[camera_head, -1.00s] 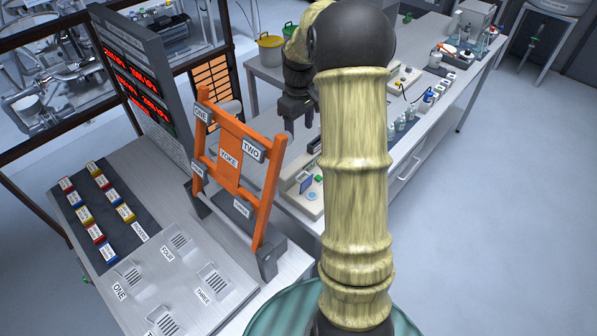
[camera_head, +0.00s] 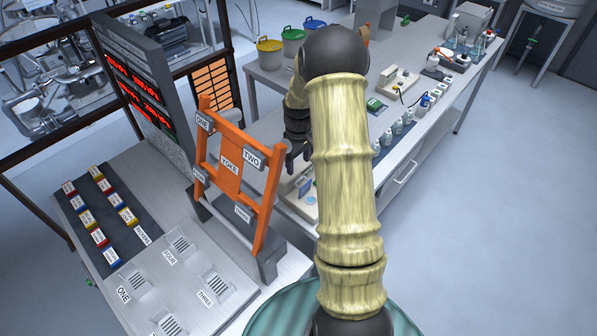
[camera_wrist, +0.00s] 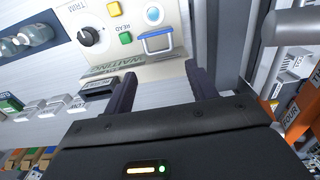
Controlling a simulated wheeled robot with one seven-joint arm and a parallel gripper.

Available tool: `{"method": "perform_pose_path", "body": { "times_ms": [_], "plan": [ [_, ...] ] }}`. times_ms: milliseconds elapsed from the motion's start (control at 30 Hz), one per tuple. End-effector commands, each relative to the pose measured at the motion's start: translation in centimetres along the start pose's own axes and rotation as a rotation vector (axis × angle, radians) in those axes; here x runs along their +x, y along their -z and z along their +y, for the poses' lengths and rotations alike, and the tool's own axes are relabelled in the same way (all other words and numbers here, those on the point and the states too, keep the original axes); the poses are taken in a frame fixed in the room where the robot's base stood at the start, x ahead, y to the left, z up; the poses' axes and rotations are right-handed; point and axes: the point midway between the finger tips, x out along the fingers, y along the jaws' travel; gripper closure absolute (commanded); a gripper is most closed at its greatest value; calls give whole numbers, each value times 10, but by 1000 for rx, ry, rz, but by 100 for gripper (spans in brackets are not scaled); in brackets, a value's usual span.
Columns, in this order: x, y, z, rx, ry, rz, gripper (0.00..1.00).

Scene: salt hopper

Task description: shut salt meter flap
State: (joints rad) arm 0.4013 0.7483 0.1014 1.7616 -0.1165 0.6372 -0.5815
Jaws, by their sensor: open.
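The salt meter is a beige box (camera_wrist: 145,65) on the bench, with a black knob marked TRIM (camera_wrist: 89,37), a green button marked READ (camera_wrist: 126,37) and a strip reading WAITING. Its blue-edged flap (camera_wrist: 157,33) is near the meter's right side in the wrist view. In the head view the blue flap (camera_head: 306,184) appears raised from the meter; its exact angle is hard to tell. My gripper (camera_wrist: 163,79) is open and empty, with its fingers apart over the meter's near edge, close to the flap. In the head view my gripper (camera_head: 297,150) is partly hidden by my arm.
An orange yoke frame (camera_head: 230,168) stands left of the meter, close to my gripper. Several bottles (camera_head: 398,126) line the bench to the right. Buckets (camera_head: 270,52) stand at the back. A grey cylindrical bar (camera_wrist: 291,27) is at the wrist view's right.

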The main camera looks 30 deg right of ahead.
Motion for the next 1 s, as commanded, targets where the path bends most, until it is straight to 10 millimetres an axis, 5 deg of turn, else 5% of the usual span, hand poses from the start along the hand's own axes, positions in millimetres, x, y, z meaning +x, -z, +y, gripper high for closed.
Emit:
{"method": "perform_pose_path", "body": {
  "times_ms": [400, 767, 933, 1000],
  "plan": [
    [58, 0, 0, 0, 1, -2, 43],
    [65, 0, 0, 0, 0, 0, 43],
    [65, 0, 0, 0, 0, 0, 73],
    [65, 0, 0, 0, 0, 0, 77]
  ]
}}
